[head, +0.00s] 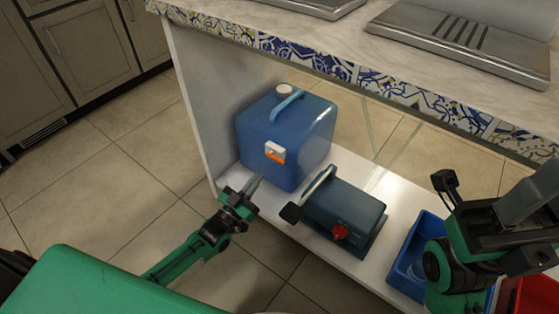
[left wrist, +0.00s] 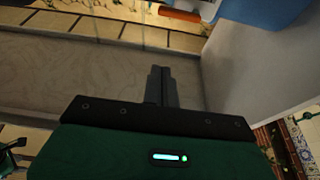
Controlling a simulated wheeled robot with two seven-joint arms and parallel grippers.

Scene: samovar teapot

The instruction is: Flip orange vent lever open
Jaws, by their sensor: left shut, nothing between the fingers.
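A blue jug-like container (head: 305,135) with a white cap and blue handle stands on the low white shelf. On its front face is a small white fitting with an orange lever (head: 275,157). The lever also shows at the top edge of the left wrist view (left wrist: 180,14). My left gripper (head: 257,180) is below and slightly left of the lever, apart from it. Its fingers (left wrist: 160,72) are together and empty. My right gripper (head: 490,215) is at the right, over the blue bin, away from the container; its finger opening is unclear.
A dark blue machine (head: 345,215) with a red knob and raised handle sits right of the container. A blue bin (head: 408,262) and a red bin (head: 535,298) are farther right. The patterned counter edge (head: 375,80) overhangs the shelf. Tiled floor is free at left.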

